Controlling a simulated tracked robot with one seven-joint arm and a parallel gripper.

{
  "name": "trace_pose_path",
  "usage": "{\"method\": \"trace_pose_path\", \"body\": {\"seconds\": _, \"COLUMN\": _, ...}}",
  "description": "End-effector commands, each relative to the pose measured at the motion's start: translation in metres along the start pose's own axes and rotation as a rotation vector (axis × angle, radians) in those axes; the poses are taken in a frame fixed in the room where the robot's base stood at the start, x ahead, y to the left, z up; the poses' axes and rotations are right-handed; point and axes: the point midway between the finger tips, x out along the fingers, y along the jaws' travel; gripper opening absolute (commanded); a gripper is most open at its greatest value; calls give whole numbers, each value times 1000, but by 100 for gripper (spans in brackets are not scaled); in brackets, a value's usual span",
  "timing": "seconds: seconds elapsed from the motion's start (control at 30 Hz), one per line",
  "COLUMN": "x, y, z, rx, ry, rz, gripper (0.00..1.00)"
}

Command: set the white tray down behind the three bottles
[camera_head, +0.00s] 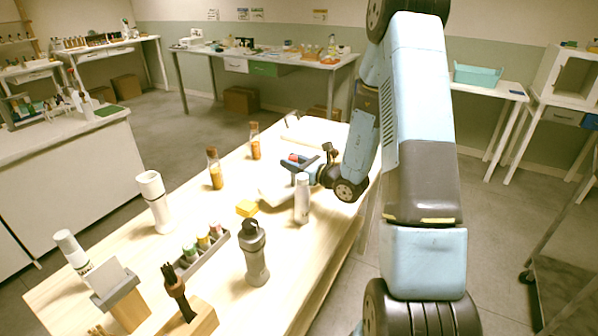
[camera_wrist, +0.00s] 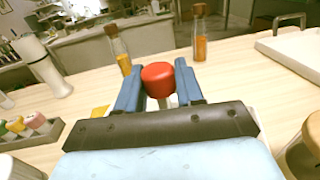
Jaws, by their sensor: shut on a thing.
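My gripper (camera_head: 306,166) is over the table, its blue fingers closed around a red knob (camera_wrist: 158,78) on a pale stem. A flat white piece (camera_head: 272,190) shows beneath the gripper, mostly hidden; I cannot tell whether it is joined to the knob or touches the table. A white, low-rimmed tray (camera_head: 318,132) lies at the table's far end and at the right in the wrist view (camera_wrist: 296,50). Three small bottles with green, yellow and pink caps (camera_head: 203,242) stand in a grey rack (camera_head: 188,268), nearer the head camera than my gripper.
Two corked amber bottles (camera_head: 215,172) (camera_head: 255,145) stand beyond my gripper to the left. A white bottle (camera_head: 302,203) stands close by. A grey bottle (camera_head: 254,262), yellow block (camera_head: 246,208) and white cylinder (camera_head: 155,205) stand nearer. Bare wood (camera_head: 200,205) lies left of the yellow block.

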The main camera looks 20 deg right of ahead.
Motion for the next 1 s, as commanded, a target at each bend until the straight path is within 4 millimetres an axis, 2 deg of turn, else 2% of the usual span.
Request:
{"method": "trace_pose_path", "body": {"seconds": 0.4, "x": 0, "y": 0, "z": -36, "rx": 1, "ry": 0, "rz": 0, "gripper": 0}}
{"method": "trace_pose_path", "body": {"seconds": 0.73, "x": 0, "y": 0, "z": -38, "rx": 0, "ry": 0, "rz": -1, "gripper": 0}}
{"method": "trace_pose_path", "body": {"seconds": 0.77, "x": -1, "y": 0, "z": -38, "rx": 0, "ry": 0, "rz": -1, "gripper": 38}}
{"method": "trace_pose_path", "body": {"seconds": 1.0, "x": -1, "y": -1, "z": -38, "rx": 0, "ry": 0, "rz": -2, "gripper": 61}}
